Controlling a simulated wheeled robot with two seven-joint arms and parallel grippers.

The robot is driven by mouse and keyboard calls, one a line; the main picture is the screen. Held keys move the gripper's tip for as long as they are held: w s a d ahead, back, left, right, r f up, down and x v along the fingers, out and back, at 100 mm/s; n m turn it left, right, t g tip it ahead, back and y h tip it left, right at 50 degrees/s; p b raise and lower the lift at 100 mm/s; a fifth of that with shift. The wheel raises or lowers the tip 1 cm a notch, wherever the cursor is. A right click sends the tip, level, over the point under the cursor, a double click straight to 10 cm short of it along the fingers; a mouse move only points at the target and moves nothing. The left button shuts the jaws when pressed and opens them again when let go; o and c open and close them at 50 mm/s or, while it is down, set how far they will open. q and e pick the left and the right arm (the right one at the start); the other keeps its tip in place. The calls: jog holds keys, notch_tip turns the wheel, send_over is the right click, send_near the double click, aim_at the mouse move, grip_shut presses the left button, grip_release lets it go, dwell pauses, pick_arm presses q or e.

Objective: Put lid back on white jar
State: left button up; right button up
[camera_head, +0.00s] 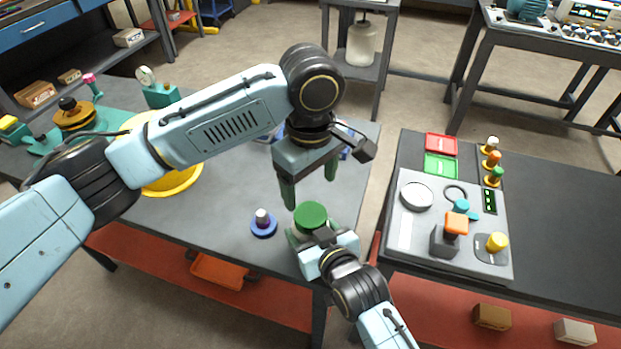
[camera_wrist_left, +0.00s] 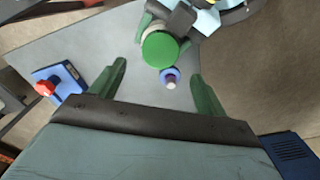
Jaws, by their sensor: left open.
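A round green lid (camera_head: 310,215) is in the head view near the table's front right corner, and it also shows in the left wrist view (camera_wrist_left: 160,50). A pale rounded part, probably the white jar (camera_wrist_left: 152,27), peeks out beside the lid; the rest is hidden. My left gripper (camera_head: 310,180) is open and empty above the lid, its fingers pointing down and spread; the lid lies ahead between them in the wrist view. My right gripper (camera_head: 312,240) is at the lid and jar from the front, its fingers either side. Its grip is partly hidden.
A blue-based knob (camera_head: 263,224) stands left of the lid. A yellow round dish (camera_head: 172,183) lies further left, partly behind my left arm. On the right bench are a grey panel (camera_head: 405,262), a red tray (camera_head: 441,145) and a green tray (camera_head: 440,166). A gap separates table and bench.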

aim_at(310, 214)
pick_arm(q)
jog(key=shift+r+n, duration=0.1)
jog(key=shift+n, duration=0.5)
jog(key=shift+f, duration=4)
jog(key=c, duration=1)
jog(key=m, duration=1.3)
